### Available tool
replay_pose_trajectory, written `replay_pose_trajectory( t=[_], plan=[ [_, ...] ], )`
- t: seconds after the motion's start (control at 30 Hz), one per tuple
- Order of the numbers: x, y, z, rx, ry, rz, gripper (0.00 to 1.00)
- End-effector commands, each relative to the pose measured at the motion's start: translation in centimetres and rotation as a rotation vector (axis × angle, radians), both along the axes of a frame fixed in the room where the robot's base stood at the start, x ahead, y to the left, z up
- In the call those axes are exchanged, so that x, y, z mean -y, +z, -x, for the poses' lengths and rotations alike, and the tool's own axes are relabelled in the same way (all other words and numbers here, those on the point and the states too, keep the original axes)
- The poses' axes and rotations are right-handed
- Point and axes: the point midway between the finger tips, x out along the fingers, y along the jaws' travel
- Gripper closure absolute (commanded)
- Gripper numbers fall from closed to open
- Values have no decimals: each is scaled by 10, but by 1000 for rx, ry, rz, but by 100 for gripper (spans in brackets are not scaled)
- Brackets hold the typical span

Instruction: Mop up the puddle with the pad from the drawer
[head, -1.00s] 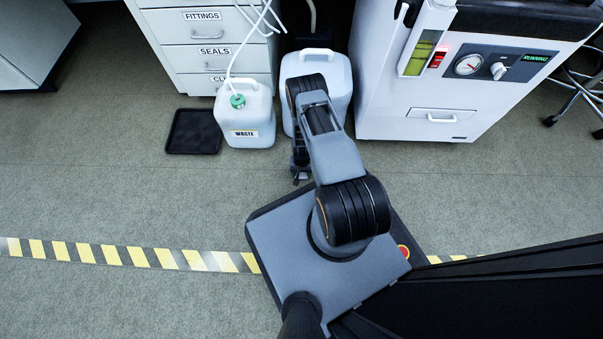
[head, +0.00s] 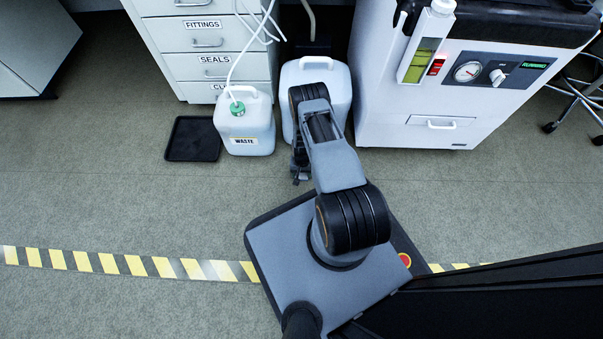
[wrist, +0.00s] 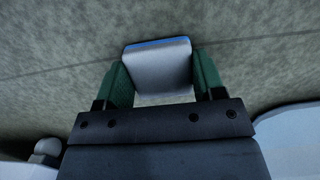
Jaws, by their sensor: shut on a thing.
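My gripper (wrist: 158,70) is shut on a pad (wrist: 157,72) in the wrist view. The pad is a pale grey-white block with a blue layer along its far edge, held between two green fingers. Bare grey floor shows behind it. In the head view my gripper (head: 300,174) hangs in front of a white jug, and the pad cannot be made out there. The drawer unit (head: 200,68) stands at the back, its visible drawers shut. I cannot make out a clear puddle edge; the striped floor tape (head: 205,269) looks paler left of my base.
A waste jug (head: 247,128) with a green cap and tube stands beside a black tray (head: 193,139). A second white jug (head: 335,80) is behind my arm. A white machine (head: 400,125) stands back right. Floor at the left is clear.

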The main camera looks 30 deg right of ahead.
Motion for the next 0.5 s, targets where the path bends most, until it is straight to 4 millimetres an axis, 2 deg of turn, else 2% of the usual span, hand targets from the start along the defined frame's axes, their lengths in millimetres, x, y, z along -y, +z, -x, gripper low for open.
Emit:
replay_pose_trajectory(
  t=[0.5],
  plan=[
    [5,1,19,-2,-2,-1,59]
  ],
)
